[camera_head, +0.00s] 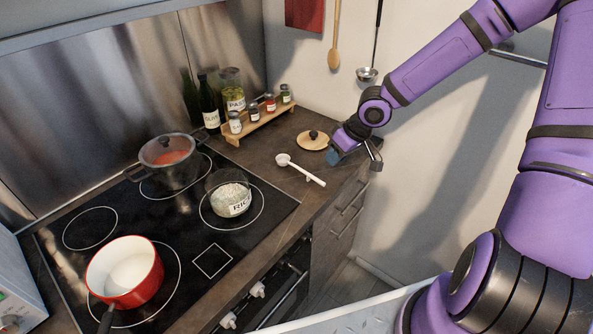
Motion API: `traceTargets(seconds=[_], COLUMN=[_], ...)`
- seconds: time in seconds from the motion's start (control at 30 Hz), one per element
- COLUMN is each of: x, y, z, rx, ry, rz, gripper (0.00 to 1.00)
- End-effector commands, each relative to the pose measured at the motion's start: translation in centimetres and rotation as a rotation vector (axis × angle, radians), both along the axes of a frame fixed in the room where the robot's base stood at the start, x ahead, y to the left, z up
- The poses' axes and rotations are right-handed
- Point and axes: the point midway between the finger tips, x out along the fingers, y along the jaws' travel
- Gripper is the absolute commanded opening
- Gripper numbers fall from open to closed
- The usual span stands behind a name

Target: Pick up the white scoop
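The white scoop (301,170) lies on the dark countertop, right of the rice jar. Its round bowl points to the upper left and its handle runs down to the right toward the counter's front edge. My gripper (355,160) is above and to the right of the scoop's handle, near the counter's right edge and apart from the scoop. One dark finger shows at its right side, but I cannot tell how far apart the fingers are. I see nothing held in it.
A wooden lid (313,140) with a dark knob lies just behind the scoop. The rice jar (231,198), a lidded pot (170,160) and a red saucepan (125,272) stand on the cooktop. A spice rack (258,120) is behind. A wall is at right.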

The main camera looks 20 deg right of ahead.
Motion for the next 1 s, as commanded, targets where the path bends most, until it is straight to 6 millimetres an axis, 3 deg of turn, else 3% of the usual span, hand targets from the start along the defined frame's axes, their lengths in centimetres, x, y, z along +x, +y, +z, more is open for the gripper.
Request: traceTargets(seconds=[0.5,1.0], x=[0.9,1.4], y=[1.6,2.1], z=[-3.5,-5.0], rx=[0.006,0.008], ry=[0.0,-0.003], rz=[0.004,0.002], gripper=[0.25,0.25])
